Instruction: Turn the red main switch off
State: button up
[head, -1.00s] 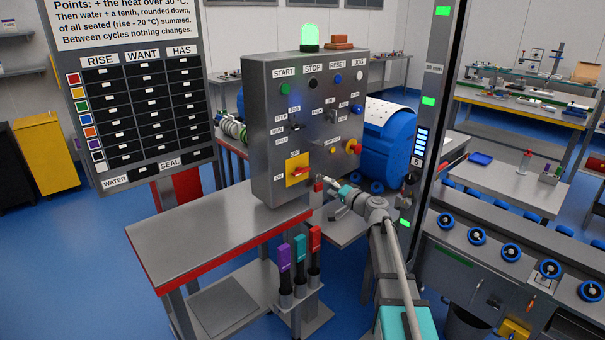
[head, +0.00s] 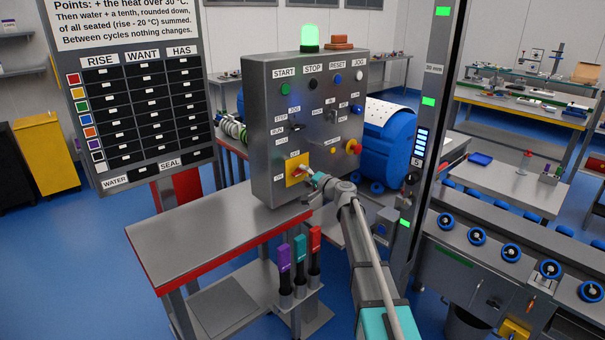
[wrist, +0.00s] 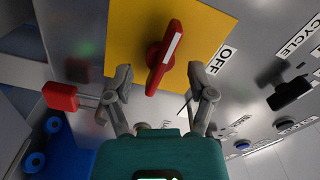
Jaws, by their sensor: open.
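The red main switch (wrist: 164,58) is a red handle with a white stripe on a yellow plate (wrist: 110,25), tilted a little in the wrist view. The word OFF (wrist: 221,60) is printed beside the plate; the handle does not point straight at it. In the head view the yellow plate (head: 291,176) sits low on the grey control box (head: 262,130), its handle largely hidden by my gripper. My gripper (head: 308,172) is at the plate. In the wrist view its open fingers (wrist: 161,78) stand on either side of the handle's near end; contact is not clear.
A red block on a grey stem (wrist: 60,96) juts out beside my left finger in the wrist view. A black knob (wrist: 290,93) lies to the right. In the head view, a red-edged table (head: 205,235) stands below the box. A dark post (head: 432,130) rises to the right.

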jog(key=shift+x, duration=0.8)
jog(key=shift+c, duration=0.3)
grip_shut()
